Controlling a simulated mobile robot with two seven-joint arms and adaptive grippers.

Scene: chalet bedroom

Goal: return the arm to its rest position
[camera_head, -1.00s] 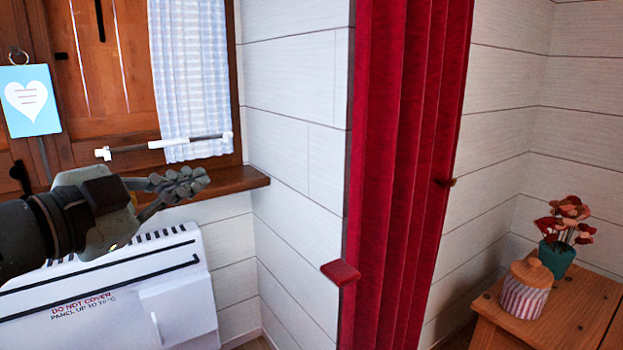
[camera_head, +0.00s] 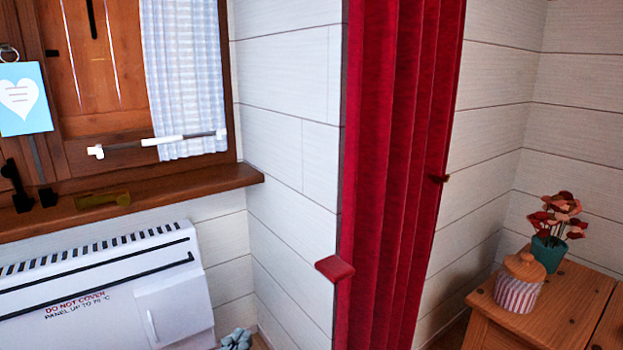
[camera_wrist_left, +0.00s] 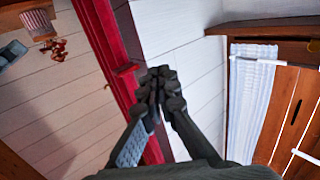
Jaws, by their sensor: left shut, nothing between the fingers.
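My left gripper shows only as grey fingertips (camera_head: 236,340) at the bottom edge of the head view, in front of the wall corner beside the white heater (camera_head: 100,285). The rest of the arm is out of that view. In the left wrist view the two dark fingers (camera_wrist_left: 160,88) meet at their tips, with nothing between them. The red curtain (camera_wrist_left: 112,60) and the white plank wall lie beyond them. My right gripper is in neither view.
The wooden windowsill (camera_head: 215,183) juts out above the heater, with a brass-coloured piece (camera_head: 102,200) on it. The red curtain (camera_head: 395,170) hangs in the middle. A wooden cabinet (camera_head: 535,330) at the right bears a striped jar (camera_head: 518,292) and a potted flower (camera_head: 550,240).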

